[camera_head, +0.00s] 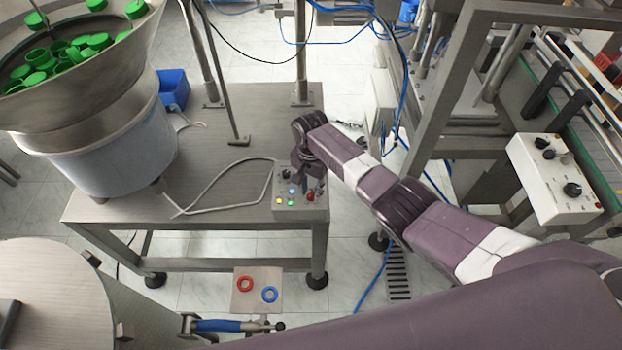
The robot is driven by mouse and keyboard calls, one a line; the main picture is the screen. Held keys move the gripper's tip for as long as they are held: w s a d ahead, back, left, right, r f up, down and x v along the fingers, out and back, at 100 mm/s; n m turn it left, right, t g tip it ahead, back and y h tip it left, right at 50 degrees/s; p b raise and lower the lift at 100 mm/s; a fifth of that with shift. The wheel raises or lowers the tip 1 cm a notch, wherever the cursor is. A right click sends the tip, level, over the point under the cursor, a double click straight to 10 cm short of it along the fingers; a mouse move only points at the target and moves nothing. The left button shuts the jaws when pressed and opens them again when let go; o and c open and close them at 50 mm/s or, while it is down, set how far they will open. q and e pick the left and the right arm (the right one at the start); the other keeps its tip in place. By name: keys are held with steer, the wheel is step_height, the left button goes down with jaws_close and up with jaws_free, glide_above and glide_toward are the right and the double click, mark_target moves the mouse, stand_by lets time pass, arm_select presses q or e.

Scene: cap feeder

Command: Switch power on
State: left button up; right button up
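A small grey control box (299,208) sits at the right front corner of the metal table. Its panel shows a dark knob (285,175), a red knob or button (310,197), and small yellow, green and blue lit lamps or buttons. My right arm reaches in from the right. My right gripper (313,181) points down over the upper right part of this panel and hides some of it. Its fingers are small and dark here; I cannot tell their opening or whether they touch a control. My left gripper is not in view.
A feeder bowl (60,130) with green caps stands on the metal table (230,110), left of the control box. A white cable (215,186) loops across the tabletop. A white box with black knobs (555,190) stands at right near machine frames. Blue cables hang behind my arm.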

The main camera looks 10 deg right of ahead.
mark_target(311, 194)
step_height(311, 194, up, 12)
steer(key=shift+f, duration=0.25)
stand_by(0.6)
